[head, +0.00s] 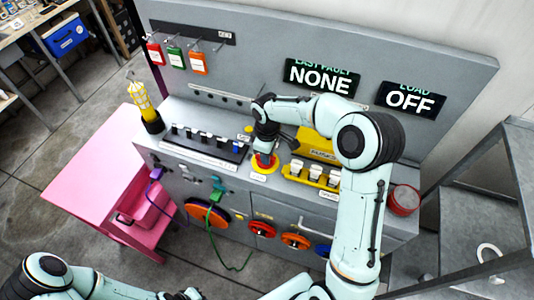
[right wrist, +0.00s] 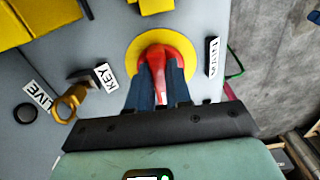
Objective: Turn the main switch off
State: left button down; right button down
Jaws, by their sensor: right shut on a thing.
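The main switch is a red handle (head: 265,160) on a round yellow plate (head: 258,170), on the grey bench top. In the right wrist view the red handle (right wrist: 158,62) stands in the middle of the yellow plate (right wrist: 187,46). My right gripper (right wrist: 158,78) has its dark fingers on both sides of the handle and is shut on it. In the head view my right gripper (head: 265,149) reaches down onto the switch, partly hiding it. The load display (head: 410,99) reads OFF and the last fault display (head: 321,78) reads NONE. My left gripper is not clearly visible.
A brass key (right wrist: 68,103) by a KEY label sits beside the switch. A black strip of small switches (head: 205,141) is to the left. White switches on a yellow base (head: 313,178) are to the right. A red round container (head: 404,200) stands at the bench's right end.

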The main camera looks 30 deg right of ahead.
jog(key=shift+n, duration=0.3)
jog(key=c, duration=1)
grip_release()
jog(key=shift+c, duration=0.2)
jog(key=shift+r, duration=0.1)
pick_arm(q)
jog(key=shift+w+r+p, duration=0.35)
jog(key=shift+w+r, duration=0.2)
jog(key=shift+w, duration=0.1)
pick_arm(e)
notch_tip(320, 180, up, 13)
